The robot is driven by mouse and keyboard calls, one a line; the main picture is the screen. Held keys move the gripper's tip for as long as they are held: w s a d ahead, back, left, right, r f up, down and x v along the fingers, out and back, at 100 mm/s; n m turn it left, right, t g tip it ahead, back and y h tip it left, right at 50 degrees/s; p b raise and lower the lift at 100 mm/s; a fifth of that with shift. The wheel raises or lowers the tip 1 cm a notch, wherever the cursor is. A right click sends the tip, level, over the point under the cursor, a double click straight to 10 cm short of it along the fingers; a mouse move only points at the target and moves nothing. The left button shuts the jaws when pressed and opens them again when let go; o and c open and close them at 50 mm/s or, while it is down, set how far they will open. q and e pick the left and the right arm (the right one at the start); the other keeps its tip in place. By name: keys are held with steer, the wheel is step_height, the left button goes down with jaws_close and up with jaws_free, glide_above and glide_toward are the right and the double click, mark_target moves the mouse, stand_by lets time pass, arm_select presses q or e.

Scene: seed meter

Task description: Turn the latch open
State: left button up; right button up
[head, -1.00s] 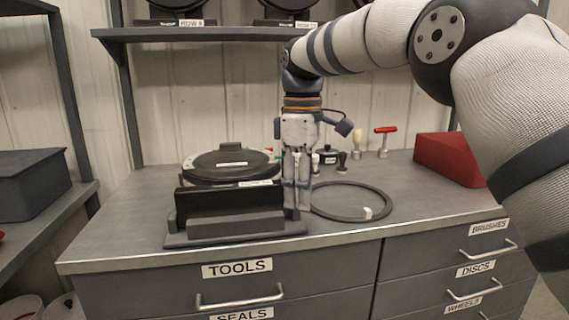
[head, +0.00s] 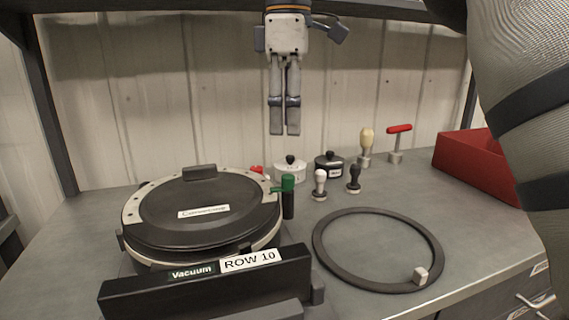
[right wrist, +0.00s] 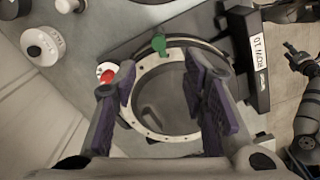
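The seed meter (head: 205,210) sits on the bench at left in the head view, its round black lid down. A green-handled latch (head: 288,195) stands upright at its right side; it also shows in the right wrist view (right wrist: 158,44). A red knob (head: 257,170) is behind it. My right gripper (head: 284,133) hangs pointing down, above and apart from the latch. In the right wrist view its two fingers are spread with nothing between them. My left arm (right wrist: 303,75) shows small at the right edge of that view; its finger state is unclear.
A black bar labelled Vacuum and ROW 10 (head: 210,285) fronts the meter. A dark ring (head: 325,255) lies right of it with a small pale block (head: 421,275). Knobbed pots (head: 329,165), small handled tools and a red bin (head: 480,165) stand behind. A shelf overhangs the back.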

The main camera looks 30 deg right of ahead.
mark_target(288, 176)
step_height(288, 176, down, 9)
steer(key=shift+p, duration=0.55)
steer(key=shift+w+f, duration=0.1)
steer(key=shift+f, duration=0.35)
arm_select(q)
steer(key=shift+w+r+t, duration=0.4)
steer(key=shift+w+r, duration=0.45)
steer(key=shift+w, duration=0.2)
arm_select(e)
jaws_close()
